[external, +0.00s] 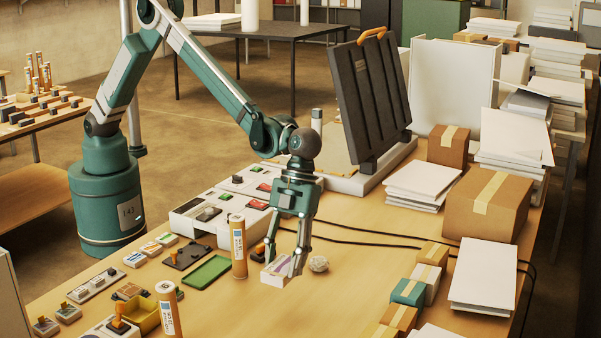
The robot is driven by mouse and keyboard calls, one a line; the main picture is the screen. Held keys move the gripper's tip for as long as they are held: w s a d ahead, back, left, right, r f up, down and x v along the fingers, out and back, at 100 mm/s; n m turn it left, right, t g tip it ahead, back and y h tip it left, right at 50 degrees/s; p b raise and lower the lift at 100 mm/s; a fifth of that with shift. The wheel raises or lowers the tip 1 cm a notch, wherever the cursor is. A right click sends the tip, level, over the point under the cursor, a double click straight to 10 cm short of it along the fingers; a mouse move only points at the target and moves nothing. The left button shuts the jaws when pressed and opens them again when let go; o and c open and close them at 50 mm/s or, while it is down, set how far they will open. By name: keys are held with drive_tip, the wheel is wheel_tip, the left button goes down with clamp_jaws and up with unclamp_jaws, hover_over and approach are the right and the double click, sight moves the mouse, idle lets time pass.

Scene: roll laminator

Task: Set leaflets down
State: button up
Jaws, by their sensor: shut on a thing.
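My gripper (286,268) points down over the wooden table, its fingers shut on a small white block of leaflets (273,277) with a pale purple-grey top. The leaflets are at or very near the table surface; I cannot tell whether they touch it. One finger hides part of the stack.
An orange tube (238,250) stands close left of my gripper, and another tube (168,308) stands at the front. A green tray (206,271) lies farther left. The laminator's control panel (222,212) is behind. Small boxes (407,292) line the right; table between is clear.

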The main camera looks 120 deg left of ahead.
drive_tip(key=a+n+t+b, duration=0.1)
drive_tip(key=a+n+b, duration=0.3)
drive_tip(key=a, duration=4.1)
drive_tip(key=shift+s+a+t, duration=0.15)
drive_tip(key=shift+s+t, duration=0.25)
drive_tip(key=shift+s, duration=0.05)
drive_tip(key=shift+f, duration=0.1)
drive_tip(key=shift+f, duration=3)
drive_tip(key=shift+f, duration=1.9)
drive_tip(key=shift+f, duration=0.15)
